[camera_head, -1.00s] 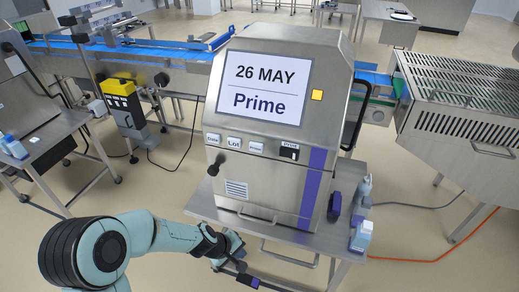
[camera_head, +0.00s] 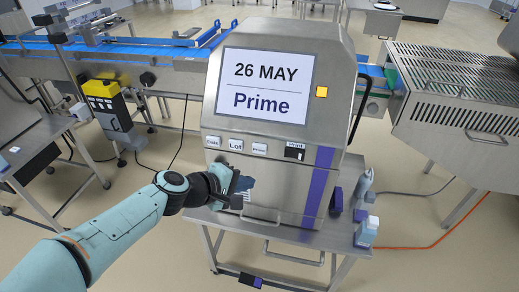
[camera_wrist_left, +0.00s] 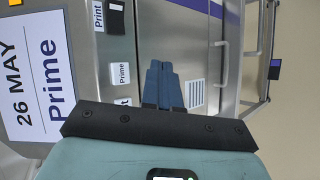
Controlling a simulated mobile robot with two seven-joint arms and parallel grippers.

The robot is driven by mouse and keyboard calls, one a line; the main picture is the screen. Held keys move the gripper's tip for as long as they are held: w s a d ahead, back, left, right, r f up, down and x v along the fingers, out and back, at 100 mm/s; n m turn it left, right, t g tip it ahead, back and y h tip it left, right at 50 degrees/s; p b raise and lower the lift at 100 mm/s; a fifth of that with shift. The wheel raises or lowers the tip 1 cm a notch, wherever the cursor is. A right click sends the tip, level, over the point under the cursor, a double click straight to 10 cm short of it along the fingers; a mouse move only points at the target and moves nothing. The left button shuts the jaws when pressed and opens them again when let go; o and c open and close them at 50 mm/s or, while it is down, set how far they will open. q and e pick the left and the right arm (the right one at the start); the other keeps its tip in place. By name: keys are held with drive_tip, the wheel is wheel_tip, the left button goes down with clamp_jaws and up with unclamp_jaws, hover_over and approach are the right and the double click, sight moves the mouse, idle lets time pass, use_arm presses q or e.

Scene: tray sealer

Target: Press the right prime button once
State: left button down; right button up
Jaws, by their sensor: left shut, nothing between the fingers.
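The printing machine (camera_head: 215,125) has a screen (camera_head: 262,85) reading "26 MAY" and "Prime". Below the screen, a white button labelled Prime (camera_head: 260,148) sits in a row, right of the Lot button (camera_head: 235,145). The Prime button also shows in the left wrist view (camera_wrist_left: 121,73), unobstructed. My left gripper (camera_head: 248,183) is shut and empty, in front of the machine's face and below the button row. In the left wrist view its closed fingertips (camera_wrist_left: 160,65) lie to the right of the Prime button, apart from it. My right gripper is not in view.
A Date button (camera_head: 213,141) and a black Print switch (camera_head: 295,152) flank the row. A bottle (camera_head: 366,233) stands on the machine's table at right. A conveyor (camera_head: 130,48) runs behind on the left. Floor is open in front.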

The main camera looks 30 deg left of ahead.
use_arm(q)
drive_tip(key=p, duration=0.3)
approach(264, 154)
wheel_tip(264, 154, down, 3)
drive_tip(key=w+d, duration=0.2)
drive_tip(key=d, duration=0.1)
drive_tip(key=shift+w+a+f, duration=0.1)
drive_tip(key=shift+w+a, duration=0.3)
drive_tip(key=shift+w, duration=0.15)
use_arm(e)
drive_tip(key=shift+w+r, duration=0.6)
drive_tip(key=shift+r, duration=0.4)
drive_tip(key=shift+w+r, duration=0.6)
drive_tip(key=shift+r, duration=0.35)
use_arm(q)
drive_tip(key=shift+w+a, duration=0.1)
drive_tip(key=shift+w, duration=0.3)
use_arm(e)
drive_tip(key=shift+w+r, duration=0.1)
use_arm(q)
drive_tip(key=shift+w+a, duration=0.1)
drive_tip(key=shift+w, duration=0.4)
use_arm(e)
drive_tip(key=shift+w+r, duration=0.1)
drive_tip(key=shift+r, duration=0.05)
use_arm(q)
drive_tip(key=shift+s, duration=1)
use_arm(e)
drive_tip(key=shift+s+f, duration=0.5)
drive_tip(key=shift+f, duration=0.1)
